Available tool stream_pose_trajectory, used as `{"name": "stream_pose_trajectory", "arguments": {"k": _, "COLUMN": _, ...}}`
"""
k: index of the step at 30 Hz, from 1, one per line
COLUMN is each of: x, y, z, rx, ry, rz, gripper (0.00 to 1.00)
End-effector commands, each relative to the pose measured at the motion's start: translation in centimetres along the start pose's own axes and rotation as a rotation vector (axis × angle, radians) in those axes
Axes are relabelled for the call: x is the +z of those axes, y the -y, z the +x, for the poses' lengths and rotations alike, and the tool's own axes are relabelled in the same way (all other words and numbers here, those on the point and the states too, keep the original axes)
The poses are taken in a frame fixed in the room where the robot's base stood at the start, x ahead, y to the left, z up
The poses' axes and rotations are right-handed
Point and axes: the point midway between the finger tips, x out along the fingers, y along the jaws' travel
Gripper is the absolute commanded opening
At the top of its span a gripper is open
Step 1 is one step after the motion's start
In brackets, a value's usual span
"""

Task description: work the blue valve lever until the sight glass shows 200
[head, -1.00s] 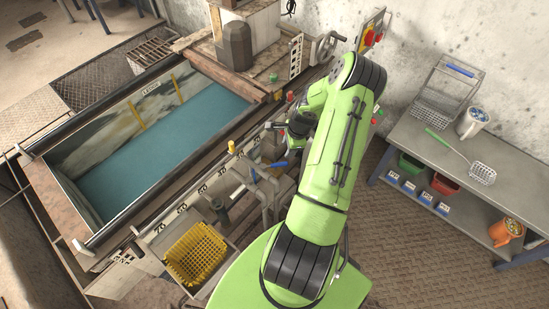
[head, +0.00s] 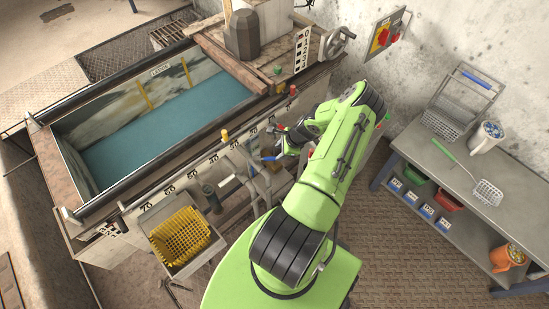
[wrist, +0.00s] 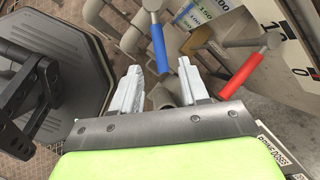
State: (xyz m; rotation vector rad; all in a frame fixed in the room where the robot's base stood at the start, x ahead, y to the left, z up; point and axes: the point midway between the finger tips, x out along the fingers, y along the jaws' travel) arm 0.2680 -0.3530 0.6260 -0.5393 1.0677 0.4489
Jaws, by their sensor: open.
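The blue valve lever (wrist: 158,45) has a blue grip on a grey metal arm. In the wrist view its lower end lies between the tips of my gripper (wrist: 158,68), with a gap visible on both sides. My gripper is open and holds nothing. In the head view the blue grip (head: 270,157) shows just left of my gripper (head: 283,146), against the tank's front side. A number scale (wrist: 206,12) with 200, 150 and 100 is partly visible at the top of the wrist view; I cannot tell the sight glass level.
A red lever (wrist: 240,75) stands close to the right finger. Grey pipes surround the levers. A tank (head: 170,115) of blue-green liquid is left, a yellow basket (head: 180,233) below it. A bench (head: 415,160) stands right, with floor between.

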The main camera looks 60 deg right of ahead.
Motion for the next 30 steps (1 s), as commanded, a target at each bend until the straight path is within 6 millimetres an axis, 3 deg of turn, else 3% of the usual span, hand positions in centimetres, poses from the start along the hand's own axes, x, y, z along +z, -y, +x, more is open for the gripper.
{"name": "stream_pose_trajectory", "arguments": {"k": 1, "x": -0.1, "y": -0.2, "z": 1.7, "rx": 0.002, "ry": 0.001, "rz": 0.001, "gripper": 0.44}}
{"name": "stream_pose_trajectory", "arguments": {"k": 6, "x": 0.0, "y": -0.1, "z": 4.9, "rx": 0.002, "ry": 0.001, "rz": 0.000, "gripper": 0.44}}
{"name": "stream_pose_trajectory", "arguments": {"k": 10, "x": -0.1, "y": -0.1, "z": 6.0, "rx": 0.002, "ry": -0.001, "rz": 0.000, "gripper": 0.44}}
{"name": "stream_pose_trajectory", "arguments": {"k": 17, "x": 0.0, "y": 0.0, "z": 6.0, "rx": 0.001, "ry": -0.001, "rz": 0.000, "gripper": 0.44}}
{"name": "stream_pose_trajectory", "arguments": {"k": 19, "x": 0.0, "y": 0.0, "z": 6.0, "rx": 0.001, "ry": -0.001, "rz": 0.000, "gripper": 0.38}}
{"name": "stream_pose_trajectory", "arguments": {"k": 26, "x": 0.0, "y": 0.0, "z": 6.0, "rx": 0.001, "ry": -0.001, "rz": 0.000, "gripper": 0.03}}
{"name": "stream_pose_trajectory", "arguments": {"k": 30, "x": 0.0, "y": 0.0, "z": 6.0, "rx": 0.001, "ry": -0.001, "rz": 0.000, "gripper": 0.00}}
